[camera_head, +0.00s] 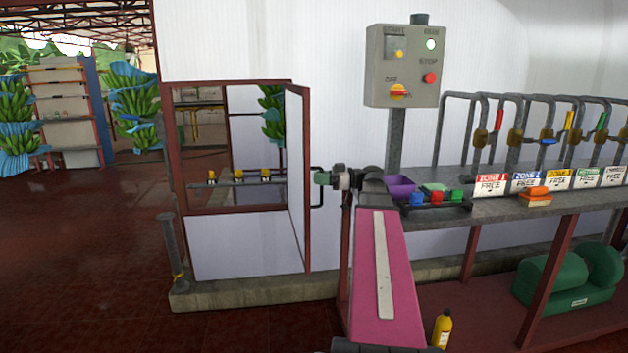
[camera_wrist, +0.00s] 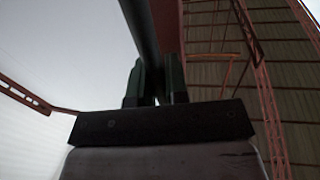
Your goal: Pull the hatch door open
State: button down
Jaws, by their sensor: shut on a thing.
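The hatch door (camera_head: 296,180) is a pale panel in a dark red frame. It stands swung out at a wide angle from its opening in the white wall. A dark bar handle (camera_head: 317,172) sits on the door's right side. My gripper (camera_head: 322,178) is at that handle, at the end of my pink arm. In the wrist view the two dark fingers (camera_wrist: 157,88) are closed around the grey handle bar (camera_wrist: 141,35). The exact contact is partly hidden in the head view.
A grey control box (camera_head: 403,66) stands on a post above the bench (camera_head: 480,204). The bench holds a purple bowl (camera_head: 398,187), coloured blocks and zone signs. A post (camera_head: 172,245) stands left of the hatch. A yellow bottle (camera_head: 442,329) is on the floor. The floor at left is clear.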

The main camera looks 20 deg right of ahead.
jog(key=shift+s+d, duration=0.1)
jog(key=shift+d, duration=0.05)
jog(key=c, duration=1.1)
grip_release()
jog(key=shift+c, duration=0.2)
